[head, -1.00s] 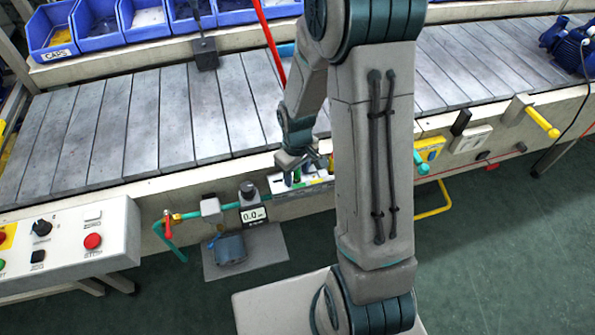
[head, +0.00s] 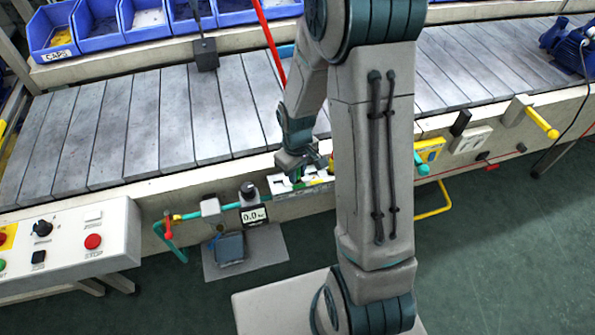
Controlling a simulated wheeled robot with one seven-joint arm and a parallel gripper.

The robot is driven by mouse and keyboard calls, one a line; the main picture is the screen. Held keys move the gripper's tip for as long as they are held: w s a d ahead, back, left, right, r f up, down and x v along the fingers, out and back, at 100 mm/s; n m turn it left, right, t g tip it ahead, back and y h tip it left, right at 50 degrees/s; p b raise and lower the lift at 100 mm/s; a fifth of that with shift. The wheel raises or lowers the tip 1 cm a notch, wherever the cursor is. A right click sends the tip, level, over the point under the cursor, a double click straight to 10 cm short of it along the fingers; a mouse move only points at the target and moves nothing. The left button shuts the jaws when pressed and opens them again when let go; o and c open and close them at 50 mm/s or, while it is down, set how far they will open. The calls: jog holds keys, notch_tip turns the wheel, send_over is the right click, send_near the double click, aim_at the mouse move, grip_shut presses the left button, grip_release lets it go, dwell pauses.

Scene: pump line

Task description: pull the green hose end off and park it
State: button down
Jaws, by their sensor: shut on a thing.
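My gripper (head: 299,172) points down in the head view, just left of my arm's large link, over a pale block with coloured labels (head: 288,187) on the front of the line. It is shut on the green hose end (head: 297,180), of which only a small green bit shows below the fingers. I cannot tell whether the hose end still touches a fitting. A teal-green pipe (head: 228,207) runs left from the block past a gauge reading 0.0 (head: 254,215). My arm hides what lies directly right of the gripper.
A control box (head: 85,242) with a red button juts out at the lower left. A small dark blue box (head: 230,247) lies on a grey mat below the gauge. A yellow handle (head: 543,122) sticks out at the right. The floor at the right is clear.

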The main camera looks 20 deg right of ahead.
jog(key=shift+r+p, duration=0.95)
jog(key=shift+r, duration=0.5)
jog(key=shift+d+f, duration=0.1)
